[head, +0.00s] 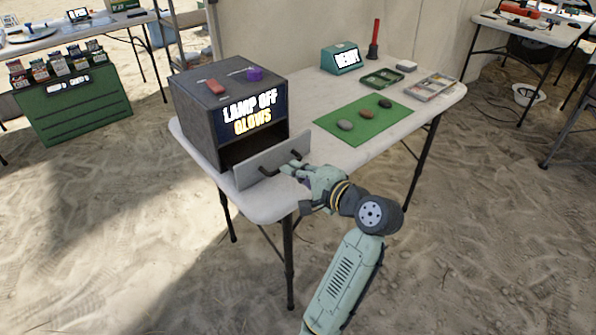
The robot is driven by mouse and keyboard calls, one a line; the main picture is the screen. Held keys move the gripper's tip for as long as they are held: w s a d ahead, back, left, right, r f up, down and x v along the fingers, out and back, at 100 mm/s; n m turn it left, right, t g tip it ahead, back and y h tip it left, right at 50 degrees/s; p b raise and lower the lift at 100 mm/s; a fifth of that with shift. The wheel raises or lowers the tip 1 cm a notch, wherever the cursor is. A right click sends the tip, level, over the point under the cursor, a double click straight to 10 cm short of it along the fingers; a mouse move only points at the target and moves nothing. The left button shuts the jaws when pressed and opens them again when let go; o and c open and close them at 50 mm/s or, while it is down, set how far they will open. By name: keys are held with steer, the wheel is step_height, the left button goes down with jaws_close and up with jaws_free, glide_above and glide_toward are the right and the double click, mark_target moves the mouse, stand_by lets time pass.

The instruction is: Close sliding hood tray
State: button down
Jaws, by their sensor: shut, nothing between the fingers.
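The hood (193,108) is a dark grey box with a lit sign reading "LAMP OFF GLOWS", standing at the left end of the white table. Its sliding tray (262,173) sticks out from the open slot at the bottom of the box, with a light grey front panel and a dark handle (268,171). My gripper (297,169) is shut and empty at the right end of the tray front, close to the handle. I cannot tell whether it touches the panel. The inside of the tray is mostly hidden by its front panel.
A green mat (365,117) with three stones lies right of the hood. Behind it are a green tray (382,78), a clear case (436,86), a teal sign box (341,59) and a red-handled bell (374,42). The table's front edge is near my gripper.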

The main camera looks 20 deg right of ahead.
mark_target(276, 154)
steer(key=x, duration=0.2)
steer(key=r+p+x, duration=0.1)
steer(key=x, duration=0.2)
steer(key=r+x, duration=0.1)
steer(key=x, duration=0.2)
steer(key=shift+w+p, duration=0.4)
steer(key=shift+a, duration=0.1)
steer(key=shift+s, duration=0.1)
